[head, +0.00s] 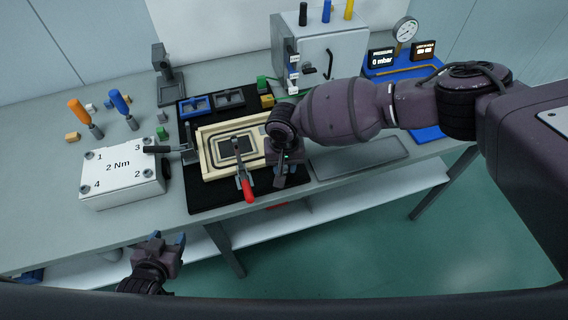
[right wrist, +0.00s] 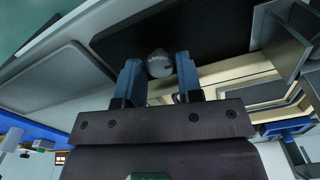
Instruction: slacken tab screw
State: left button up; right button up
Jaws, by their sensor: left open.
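The beige panel fixture (head: 208,165) with a dark window sits on a black mat on the bench. A red-handled clamp (head: 246,187) stands at its front and a black-handled clamp (head: 168,149) at its left. My right gripper (head: 284,172) is low over the fixture's right end and hides what lies under it in the head view. In the right wrist view a round grey knob-like head (right wrist: 158,65), perhaps the tab screw, sits between the two blue fingertips, with narrow gaps beside it. My left gripper (head: 160,246) is open and empty before the bench's front edge.
A white block (head: 122,178) marked 2 Nm stands at the left. Orange (head: 80,112) and blue (head: 121,103) screwdrivers are behind it. A grey cabinet (head: 335,60) and a pressure gauge (head: 405,30) stand at the back. A grey plate (head: 360,158) lies right of the mat.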

jog(key=c, duration=0.5)
jog(key=shift+n, duration=0.3)
